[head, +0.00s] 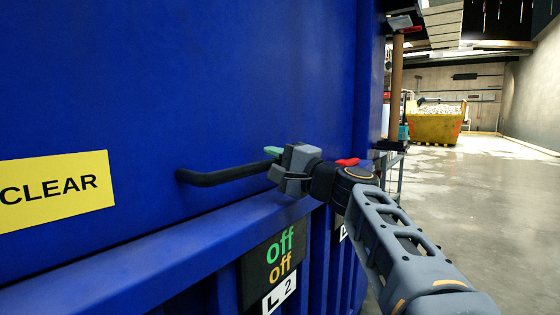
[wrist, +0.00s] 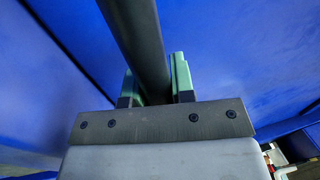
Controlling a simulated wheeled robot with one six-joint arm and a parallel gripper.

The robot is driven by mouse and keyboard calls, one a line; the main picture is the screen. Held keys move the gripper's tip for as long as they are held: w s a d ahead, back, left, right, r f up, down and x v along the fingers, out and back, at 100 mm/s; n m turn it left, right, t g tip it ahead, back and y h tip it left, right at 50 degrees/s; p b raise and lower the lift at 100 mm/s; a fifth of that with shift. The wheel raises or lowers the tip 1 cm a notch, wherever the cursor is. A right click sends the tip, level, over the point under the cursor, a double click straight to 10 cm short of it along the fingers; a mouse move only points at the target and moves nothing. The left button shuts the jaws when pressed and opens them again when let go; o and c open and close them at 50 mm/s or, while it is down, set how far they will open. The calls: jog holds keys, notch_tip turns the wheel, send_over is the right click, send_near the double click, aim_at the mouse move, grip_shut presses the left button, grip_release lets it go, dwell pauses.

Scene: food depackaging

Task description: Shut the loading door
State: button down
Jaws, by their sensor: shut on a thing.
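The loading door (head: 200,80) is a large blue panel that fills the upper left of the head view. A black bar handle (head: 215,177) stands out from its lower part. My gripper (head: 276,166) is shut around the right end of this handle. In the wrist view the dark bar (wrist: 139,40) runs between the two green-padded fingers of my gripper (wrist: 155,82). I cannot tell from these frames how far the door stands from its frame.
A yellow "CLEAR" label (head: 55,190) is on the blue panel. A blue ledge (head: 150,253) runs below, with a dark "off" display (head: 275,268) under it. A yellow skip (head: 435,126) stands far back right. Concrete floor (head: 480,200) on the right is open.

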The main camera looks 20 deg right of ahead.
jog(key=shift+w+a+f, duration=0.1)
jog(key=shift+a+f, duration=0.05)
jog(key=shift+f, duration=0.25)
jog(key=c, duration=1)
grip_release()
jog(key=shift+a, duration=0.2)
jog(key=shift+o, duration=0.2)
jog(key=shift+d+r, duration=0.15)
jog(key=p+v, duration=0.1)
jog(key=v, duration=1.3)
jog(key=shift+r+p, duration=0.15)
jog(key=shift+p, duration=0.2)
jog(key=shift+r, duration=0.1)
